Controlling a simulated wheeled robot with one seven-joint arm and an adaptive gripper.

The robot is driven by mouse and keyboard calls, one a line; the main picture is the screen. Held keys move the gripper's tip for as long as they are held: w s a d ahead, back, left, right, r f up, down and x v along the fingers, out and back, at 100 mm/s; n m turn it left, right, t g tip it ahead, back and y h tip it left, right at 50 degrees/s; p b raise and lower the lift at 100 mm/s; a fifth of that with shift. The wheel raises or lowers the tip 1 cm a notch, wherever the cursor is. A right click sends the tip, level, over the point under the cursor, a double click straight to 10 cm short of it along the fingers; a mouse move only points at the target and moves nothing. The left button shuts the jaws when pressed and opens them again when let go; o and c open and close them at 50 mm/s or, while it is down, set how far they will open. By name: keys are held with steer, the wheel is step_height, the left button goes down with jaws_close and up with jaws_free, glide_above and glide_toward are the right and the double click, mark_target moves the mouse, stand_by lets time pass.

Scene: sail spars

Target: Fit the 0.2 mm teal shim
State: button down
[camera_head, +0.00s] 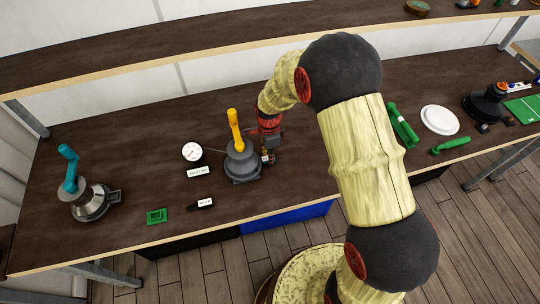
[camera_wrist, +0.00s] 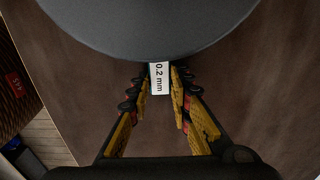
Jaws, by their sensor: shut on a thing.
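My gripper (camera_wrist: 160,98) is shut on the 0.2 mm shim, whose white label (camera_wrist: 159,78) reads "0.2 mm" between the fingertips. In the head view my gripper (camera_head: 267,158) is low at the right side of a grey winch-like unit (camera_head: 241,163) with a yellow handle (camera_head: 234,128). The shim is too small to make out there.
A dial gauge (camera_head: 192,152) and a white label plate (camera_head: 198,172) lie left of the grey unit. A teal-handled unit (camera_head: 90,200) stands at left. Green tools and a white plate (camera_head: 439,120) lie right.

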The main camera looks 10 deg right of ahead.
steer(key=c, duration=1.5)
jaws_free()
steer(key=shift+c, duration=0.2)
steer(key=shift+r, duration=0.1)
step_height(320, 180, up, 12)
